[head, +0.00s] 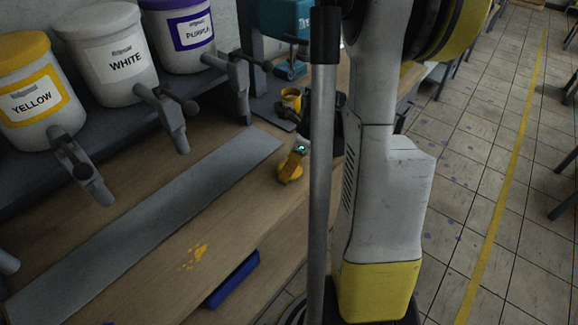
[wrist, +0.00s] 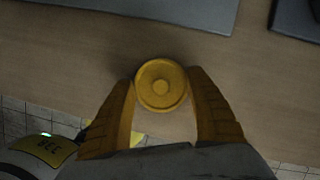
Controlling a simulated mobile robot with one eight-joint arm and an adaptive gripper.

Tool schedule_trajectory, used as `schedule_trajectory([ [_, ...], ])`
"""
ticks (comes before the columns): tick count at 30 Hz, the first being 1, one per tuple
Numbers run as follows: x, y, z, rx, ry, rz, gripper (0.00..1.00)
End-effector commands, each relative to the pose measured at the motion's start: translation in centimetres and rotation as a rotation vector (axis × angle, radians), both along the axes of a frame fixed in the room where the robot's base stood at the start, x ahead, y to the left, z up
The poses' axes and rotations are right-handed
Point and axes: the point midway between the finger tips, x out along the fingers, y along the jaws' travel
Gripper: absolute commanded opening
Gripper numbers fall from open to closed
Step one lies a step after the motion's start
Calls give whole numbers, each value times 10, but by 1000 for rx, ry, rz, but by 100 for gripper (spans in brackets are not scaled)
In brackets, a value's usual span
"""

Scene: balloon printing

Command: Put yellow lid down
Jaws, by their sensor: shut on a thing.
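The round yellow lid (wrist: 161,86) with a raised centre is between the two yellow fingers of my gripper (wrist: 162,95) in the wrist view, a fingertip on each side. My gripper is shut on it. In the head view my gripper (head: 290,168) shows as a small yellow shape over the wooden table (head: 240,215), near its front edge; lid and fingers are hard to tell apart there. I cannot tell whether the lid touches the tabletop. A small yellow cup (head: 291,97) stands farther back, partly hidden by my arm.
A grey strip (head: 160,215) lies along the table. Yellow (head: 28,105), white (head: 115,60) and purple (head: 185,40) paint tubs stand on a shelf with taps. Yellow splashes (head: 193,257) and a blue item (head: 233,279) are near the front edge. A teal machine (head: 280,25) stands behind.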

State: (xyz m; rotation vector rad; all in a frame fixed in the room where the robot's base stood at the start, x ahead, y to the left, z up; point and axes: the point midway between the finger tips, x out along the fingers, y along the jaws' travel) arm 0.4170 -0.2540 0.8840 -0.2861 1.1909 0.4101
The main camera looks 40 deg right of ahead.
Motion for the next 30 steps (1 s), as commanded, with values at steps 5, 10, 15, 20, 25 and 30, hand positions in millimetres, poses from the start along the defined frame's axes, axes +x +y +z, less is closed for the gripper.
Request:
schedule_trajectory([
  [5,0,0,-2,0,0,0,85],
  [10,0,0,-2,0,0,0,85],
  [15,0,0,2,0,0,0,85],
  [20,-8,-4,27,0,0,0,85],
  [25,-20,-10,65,-1,0,-1,85],
  [30,-31,-16,96,-1,0,-1,85],
])
